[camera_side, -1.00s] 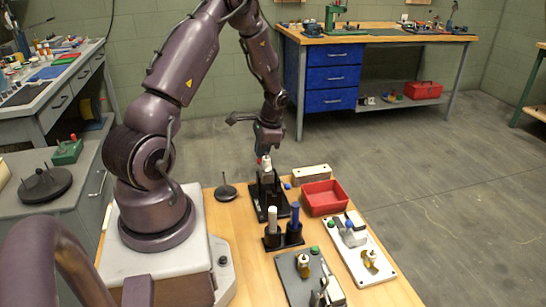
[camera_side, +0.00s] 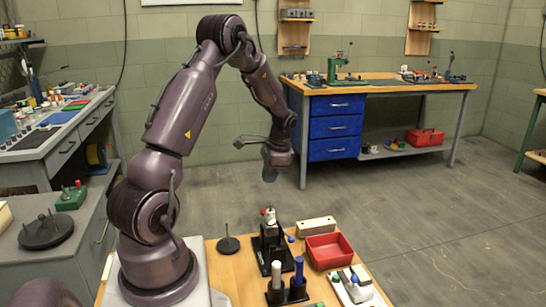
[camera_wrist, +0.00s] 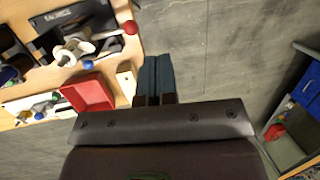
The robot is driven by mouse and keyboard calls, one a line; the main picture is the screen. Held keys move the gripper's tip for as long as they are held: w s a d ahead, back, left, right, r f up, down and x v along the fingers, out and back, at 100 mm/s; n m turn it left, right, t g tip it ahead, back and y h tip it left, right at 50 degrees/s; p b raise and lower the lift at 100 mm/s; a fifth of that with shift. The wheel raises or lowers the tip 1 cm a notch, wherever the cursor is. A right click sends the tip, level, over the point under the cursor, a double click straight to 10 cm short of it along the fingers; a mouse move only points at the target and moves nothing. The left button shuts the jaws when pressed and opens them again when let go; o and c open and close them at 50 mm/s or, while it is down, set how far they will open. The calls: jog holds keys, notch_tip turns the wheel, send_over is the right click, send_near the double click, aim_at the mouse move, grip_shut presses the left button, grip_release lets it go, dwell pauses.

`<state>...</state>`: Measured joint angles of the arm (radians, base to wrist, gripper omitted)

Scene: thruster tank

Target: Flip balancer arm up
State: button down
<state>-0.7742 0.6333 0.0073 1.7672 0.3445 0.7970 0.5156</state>
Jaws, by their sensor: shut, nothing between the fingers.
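The balancer (camera_side: 271,246) is a black upright device with a white part on top, standing on the wooden table in the side view. In the wrist view its labelled black base (camera_wrist: 66,17) is at the upper left. Next to the base show a white cylinder (camera_wrist: 69,53), a red ball (camera_wrist: 130,27) and a blue ball (camera_wrist: 88,65). I cannot tell clearly which part is the balancer arm or how it is tilted. My gripper (camera_side: 269,175) is above the balancer and apart from it. In the wrist view its blue-grey fingers (camera_wrist: 156,74) are together and empty, over the floor.
A red tray (camera_side: 330,250) and a pale block (camera_side: 315,226) are right of the balancer. A black holder with white and blue cylinders (camera_side: 287,288) stands in front. A white plate (camera_side: 357,290) with fittings is at front right. The air around my gripper is clear.

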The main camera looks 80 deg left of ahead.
notch_tip(320, 180, up, 6)
jog(key=w+a, duration=0.1)
jog(key=shift+a, duration=0.2)
jog(key=shift+w, duration=0.1)
dwell(0.3)
jog(key=s+d+r+t, duration=0.2)
jog(key=d+r, duration=0.2)
jog(key=d, duration=0.7)
jog(key=s+d+r+t+h, duration=0.1)
jog(key=s+d+r+t, duration=0.2)
jog(key=d, duration=0.8)
jog(key=s+d+r+t, duration=0.2)
jog(key=d+r, duration=0.5)
jog(key=d, duration=0.4)
jog(key=shift+s+d+r+t+h, duration=0.2)
jog(key=shift+s+d+t+h, duration=0.2)
jog(key=shift+s, duration=0.3)
